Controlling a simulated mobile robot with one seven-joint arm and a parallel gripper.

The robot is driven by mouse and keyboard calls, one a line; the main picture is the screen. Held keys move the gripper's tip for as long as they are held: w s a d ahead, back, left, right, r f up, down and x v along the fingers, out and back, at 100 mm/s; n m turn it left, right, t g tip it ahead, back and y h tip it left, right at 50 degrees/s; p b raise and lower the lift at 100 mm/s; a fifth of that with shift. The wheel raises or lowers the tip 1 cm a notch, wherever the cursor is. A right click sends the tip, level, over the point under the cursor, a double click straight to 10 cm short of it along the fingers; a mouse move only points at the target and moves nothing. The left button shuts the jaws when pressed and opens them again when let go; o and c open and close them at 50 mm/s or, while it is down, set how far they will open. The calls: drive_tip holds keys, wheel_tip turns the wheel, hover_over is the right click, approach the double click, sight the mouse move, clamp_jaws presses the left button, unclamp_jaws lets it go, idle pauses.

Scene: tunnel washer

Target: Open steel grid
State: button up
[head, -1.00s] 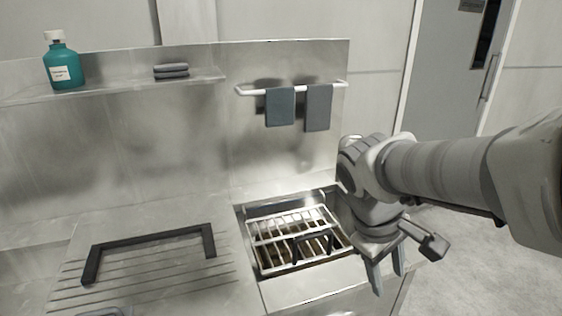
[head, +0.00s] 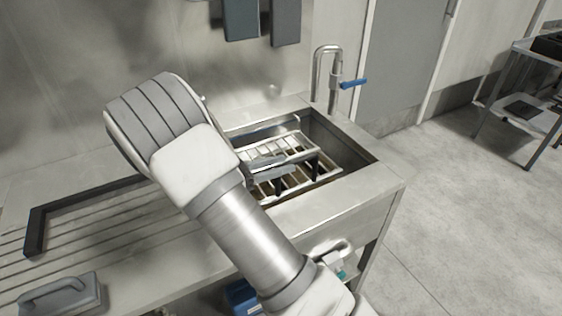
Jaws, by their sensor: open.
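The steel grid (head: 326,171) is a silver rack of parallel bars lying inside the sink basin. Its near left part is hidden by my arm. A dark handle (head: 317,166) stands up from the grid on two legs. My gripper (head: 282,166) is over the grid at the handle, coming in from the left. It is open, and its grey jaw parts lie close along the handle's top bar. I cannot tell whether they touch it. My arm hides the gripper's base.
A tap (head: 326,75) with a blue lever stands behind the basin. Floor at right is clear up to a cart (head: 527,105).

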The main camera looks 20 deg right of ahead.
sight(312, 157)
drive_tip(key=f, duration=0.1)
drive_tip(key=w+f+b, duration=0.1)
drive_tip(key=a+f+n+t, duration=0.1)
drive_tip(key=shift+w+h+b, duration=0.3)
drive_tip(key=shift+b, duration=0.1)
drive_tip(key=d, duration=0.3)
drive_tip(key=w+d+b, duration=0.1)
drive_tip(key=d, duration=0.3)
drive_tip(key=shift+w+r+b, duration=0.15)
drive_tip(key=shift+w+b, duration=0.05)
drive_tip(key=shift+b, duration=0.1)
clamp_jaws()
idle(0.7)
